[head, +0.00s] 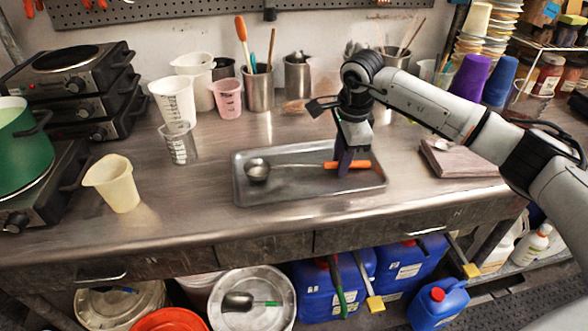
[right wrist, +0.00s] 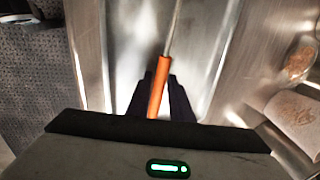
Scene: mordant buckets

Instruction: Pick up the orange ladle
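The orange ladle has a round steel bowl (head: 257,169), a thin steel shaft and an orange handle (head: 359,164). It lies along a shallow metal tray (head: 246,196) on the steel counter, bowl to the left. My right gripper (head: 343,168) points down into the tray from above, its dark fingers across the handle. In the right wrist view the orange handle (right wrist: 158,88) runs between the two fingers (right wrist: 161,76), with one close against each side, so it looks shut on the handle. The fingers hide part of the handle. My left gripper is not in view.
Clear measuring beakers (head: 174,101) and a cream beaker (head: 114,184) stand left of the tray. Steel canisters with utensils (head: 259,91) stand behind. A folded cloth (head: 458,160) lies to the right. Hot plates (head: 66,72) and a green pot (head: 22,139) fill the left end.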

